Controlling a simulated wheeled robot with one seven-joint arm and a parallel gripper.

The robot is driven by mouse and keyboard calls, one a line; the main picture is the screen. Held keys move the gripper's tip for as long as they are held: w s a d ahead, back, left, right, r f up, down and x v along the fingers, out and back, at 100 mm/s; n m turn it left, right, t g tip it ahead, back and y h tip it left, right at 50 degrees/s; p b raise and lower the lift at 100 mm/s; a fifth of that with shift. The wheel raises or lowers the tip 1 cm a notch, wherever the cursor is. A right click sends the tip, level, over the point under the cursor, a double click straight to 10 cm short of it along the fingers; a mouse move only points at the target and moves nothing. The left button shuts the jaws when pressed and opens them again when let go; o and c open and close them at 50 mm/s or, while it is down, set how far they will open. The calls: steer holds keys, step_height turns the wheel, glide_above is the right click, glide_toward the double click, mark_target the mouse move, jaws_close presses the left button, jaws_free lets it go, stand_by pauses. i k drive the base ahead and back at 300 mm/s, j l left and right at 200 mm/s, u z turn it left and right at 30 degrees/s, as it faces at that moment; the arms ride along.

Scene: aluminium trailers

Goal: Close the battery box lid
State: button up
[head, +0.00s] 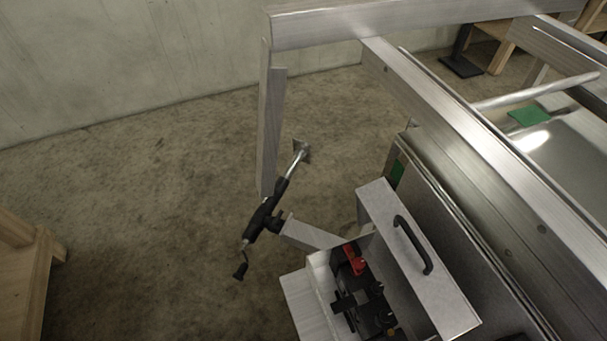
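The battery box (319,268) is a light metal box at the bottom centre of the head view, partly cut off by the lower edge. Its lid (388,217) is open: it stands raised and tilted along the box's right side, with a black handle (412,245) on the face I see. Inside the open box are dark parts (372,305) and a red piece (354,260). My gripper is not in view.
An aluminium trailer frame (450,120) fills the right side, close behind the lid. A black and silver jack-like part (268,212) stands left of the box. Wooden furniture (30,265) is at the left edge. Open floor (140,190) lies between.

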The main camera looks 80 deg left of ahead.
mark_target(446, 306)
steer(key=u, duration=1.05)
